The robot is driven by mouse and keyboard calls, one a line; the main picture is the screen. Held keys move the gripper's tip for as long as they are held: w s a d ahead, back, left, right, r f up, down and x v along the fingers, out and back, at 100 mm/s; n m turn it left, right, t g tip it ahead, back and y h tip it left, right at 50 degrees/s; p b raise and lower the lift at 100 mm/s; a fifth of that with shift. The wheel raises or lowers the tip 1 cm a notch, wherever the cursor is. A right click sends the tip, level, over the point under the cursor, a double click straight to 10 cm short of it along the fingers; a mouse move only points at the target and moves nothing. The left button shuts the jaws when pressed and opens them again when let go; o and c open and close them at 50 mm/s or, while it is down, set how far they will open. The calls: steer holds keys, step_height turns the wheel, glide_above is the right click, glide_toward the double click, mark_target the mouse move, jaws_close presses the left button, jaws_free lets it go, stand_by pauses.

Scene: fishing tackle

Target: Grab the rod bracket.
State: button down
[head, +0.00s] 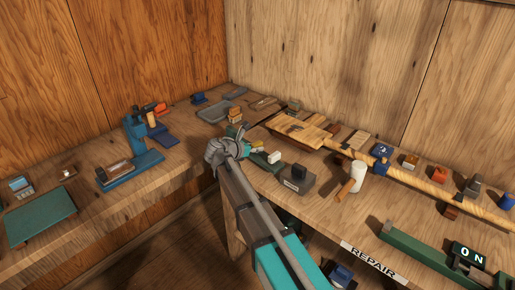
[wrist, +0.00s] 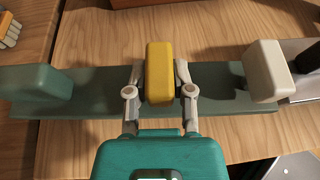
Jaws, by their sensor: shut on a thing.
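My gripper (wrist: 160,72) is shut on a yellow block (wrist: 159,60), with one finger on each side of it. The block is upright over a dark green strip (wrist: 105,97); I cannot tell whether it touches the strip. A green block (wrist: 40,82) stands at the strip's left end and a cream block (wrist: 265,70) at its right. No label shows which piece is the rod bracket.
A grey-black box (head: 297,180) stands to the right of my gripper. Beyond are a wooden board (head: 300,130), a white cylinder (head: 358,176) and a long wooden rod (head: 430,187). A blue stand (head: 140,155) is on the left bench (head: 95,215).

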steer(key=s+a+r+p, duration=0.2)
steer(key=s+r+p, duration=0.2)
steer(key=s+r, duration=0.1)
steer(key=s+a+r+p, duration=0.3)
steer(key=s+r+p, duration=0.1)
steer(key=s, duration=0.3)
steer(key=shift+s+a+r+p, duration=0.3)
steer(key=shift+s+r+p, duration=0.1)
steer(key=shift+p, duration=0.05)
